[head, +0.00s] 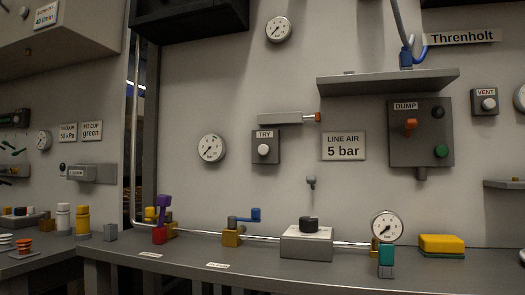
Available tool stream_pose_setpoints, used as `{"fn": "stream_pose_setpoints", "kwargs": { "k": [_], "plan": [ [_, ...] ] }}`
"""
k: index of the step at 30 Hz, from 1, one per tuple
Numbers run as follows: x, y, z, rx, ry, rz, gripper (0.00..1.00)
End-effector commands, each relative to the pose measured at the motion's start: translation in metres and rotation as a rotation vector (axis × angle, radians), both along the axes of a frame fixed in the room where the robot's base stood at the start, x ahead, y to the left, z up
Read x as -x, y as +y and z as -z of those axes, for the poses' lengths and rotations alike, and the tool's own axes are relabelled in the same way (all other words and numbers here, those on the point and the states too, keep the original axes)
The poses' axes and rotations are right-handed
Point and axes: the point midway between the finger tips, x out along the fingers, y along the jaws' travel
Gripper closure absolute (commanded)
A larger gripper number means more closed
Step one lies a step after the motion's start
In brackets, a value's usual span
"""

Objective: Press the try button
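The try button is a round white knob (263,150) on a dark grey box (258,159) with a "TRY" label, fixed to the back wall left of centre. It faces outward and nothing covers it. A pale grey cylinder with an orange tip (293,118) is mounted just above the box. My gripper is not in view.
A bench (343,262) runs below with a purple-and-red valve (161,220), a blue-handled valve (243,221), a grey block with a black knob (307,242) and a gauge (387,227). A shelf (388,82) juts out above a DUMP panel (420,150). A similar VENT button (488,104) is far right.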

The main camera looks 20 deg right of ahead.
Motion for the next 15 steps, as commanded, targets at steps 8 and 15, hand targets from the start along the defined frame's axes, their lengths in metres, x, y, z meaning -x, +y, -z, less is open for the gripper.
{"fn": "stream_pose_setpoints", "kwargs": {
  "k": [8,15],
  "plan": [
    [0.0,0.0,0.0,0.0,0.0,0.0,0.8],
    [0.0,0.0,0.0,0.0,0.0,0.0,1.0]
  ]
}}
